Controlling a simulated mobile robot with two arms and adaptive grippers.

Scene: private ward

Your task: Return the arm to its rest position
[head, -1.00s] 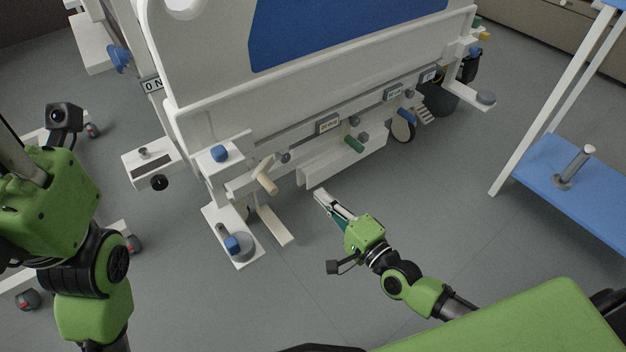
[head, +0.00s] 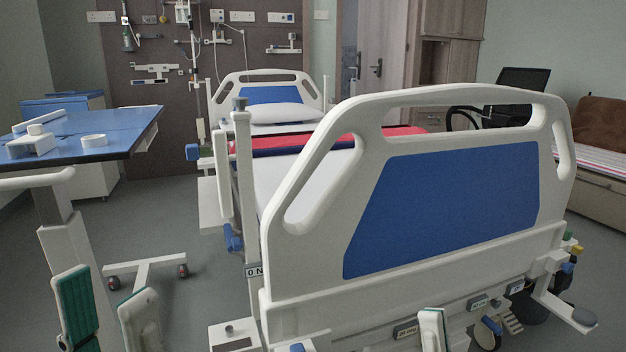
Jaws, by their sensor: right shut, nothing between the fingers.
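My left gripper (head: 108,300) is at the bottom left of the head view. Its two fingers, one showing a green pad, stand well apart and point upward, with nothing between them. My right gripper (head: 432,328) shows only as a pale fingertip at the bottom edge, in front of the lower foot end of the bed. It is shut and holds nothing. The rest of both arms is out of view.
The hospital bed (head: 420,285) with its blue-panelled footboard fills the middle and right. A blue-topped overbed table (head: 95,140) with white items stands at the left. Grey floor (head: 185,235) is open between table and bed. A bench (head: 600,160) stands far right.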

